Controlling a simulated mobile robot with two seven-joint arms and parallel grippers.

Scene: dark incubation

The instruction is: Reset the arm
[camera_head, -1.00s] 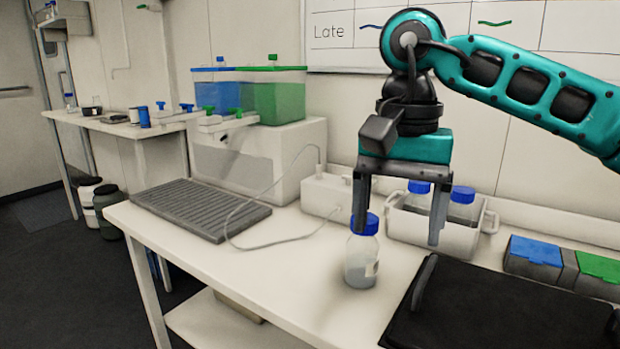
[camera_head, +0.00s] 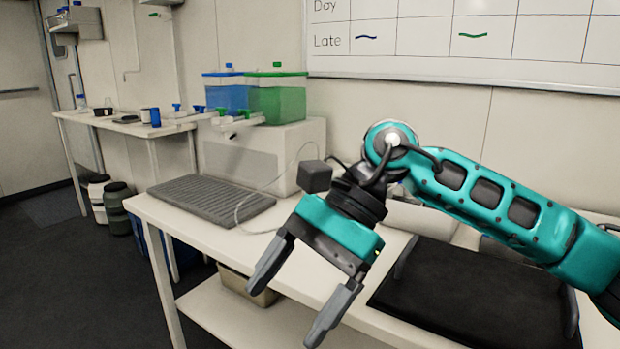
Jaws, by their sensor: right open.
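My right arm is teal and black and comes in from the right. Its gripper (camera_head: 291,304) is open and empty, with its two grey fingers well apart. It is tilted and points down toward the lower left, in front of the white bench (camera_head: 190,222) near its front edge. The blue-capped bottle on the bench is not visible now; my arm covers that area. My left gripper is not in view.
A black mat-like device (camera_head: 470,290) lies on the bench under my forearm. A grey ribbed tray (camera_head: 208,198) lies at the left. Blue (camera_head: 226,92) and green (camera_head: 277,97) tanks stand behind on a white box. A beige bin (camera_head: 240,283) sits on the lower shelf.

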